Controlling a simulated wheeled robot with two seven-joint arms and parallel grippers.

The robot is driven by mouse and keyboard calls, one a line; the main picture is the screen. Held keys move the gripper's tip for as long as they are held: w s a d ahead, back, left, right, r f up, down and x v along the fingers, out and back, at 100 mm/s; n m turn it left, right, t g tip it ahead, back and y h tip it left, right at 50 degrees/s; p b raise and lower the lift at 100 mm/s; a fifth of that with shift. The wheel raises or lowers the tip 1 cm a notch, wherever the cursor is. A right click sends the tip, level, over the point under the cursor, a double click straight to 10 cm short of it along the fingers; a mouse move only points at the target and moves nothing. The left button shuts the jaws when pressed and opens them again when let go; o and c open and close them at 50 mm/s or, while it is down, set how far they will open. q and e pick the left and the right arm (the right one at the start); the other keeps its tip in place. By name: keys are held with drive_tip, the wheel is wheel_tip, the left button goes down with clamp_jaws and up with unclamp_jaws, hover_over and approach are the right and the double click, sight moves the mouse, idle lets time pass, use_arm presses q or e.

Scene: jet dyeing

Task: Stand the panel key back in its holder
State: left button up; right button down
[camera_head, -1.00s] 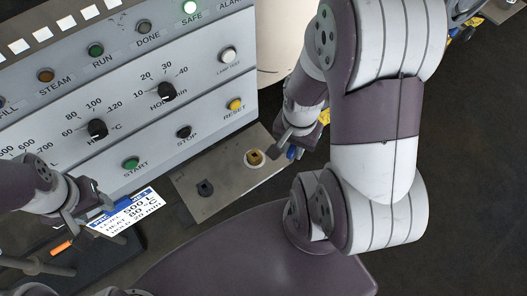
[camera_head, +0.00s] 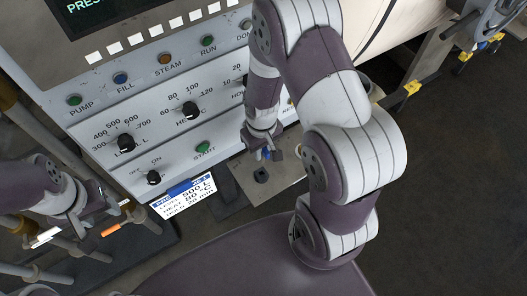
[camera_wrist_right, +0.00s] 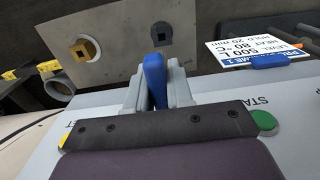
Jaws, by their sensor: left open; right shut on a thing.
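My right gripper (camera_head: 262,153) is shut on the panel key, whose blue handle (camera_wrist_right: 154,78) stands between the fingers in the right wrist view. The key's lower end is hidden there. A grey metal plate (camera_wrist_right: 105,28) has a dark block with a square opening (camera_wrist_right: 162,36) and a brass square piece in a pale ring (camera_wrist_right: 84,50). In the head view the dark block (camera_head: 261,175) lies just below the right gripper; the key appears apart from it. The brass piece is hidden behind my right arm. My left gripper (camera_head: 112,217) is open at the left.
The control panel (camera_head: 180,135) with knobs and buttons rises behind the plate. A white recipe card with a blue clip (camera_head: 183,197) lies left of the plate. A dark tray (camera_head: 125,262) and an orange-handled item (camera_head: 112,229) are near my left gripper.

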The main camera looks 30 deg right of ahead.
drive_tip(key=shift+a+r, duration=0.1)
drive_tip(key=shift+a, duration=0.25)
wheel_tip(320, 180, down, 6)
drive_tip(key=b, duration=0.3)
drive_tip(key=shift+d+r+b, duration=0.1)
drive_tip(key=shift+r+b, duration=0.05)
drive_tip(key=shift+b, duration=0.25)
use_arm(q)
drive_tip(key=f, duration=0.4)
drive_tip(key=shift+a, duration=0.2)
drive_tip(key=shift+r+p, duration=0.4)
drive_tip(key=shift+r, duration=0.05)
drive_tip(key=shift+r, duration=0.15)
idle(0.4)
drive_tip(key=shift+f+b, duration=1.1)
drive_tip(key=shift+f, duration=0.1)
use_arm(e)
drive_tip(key=shift+f, duration=1.9)
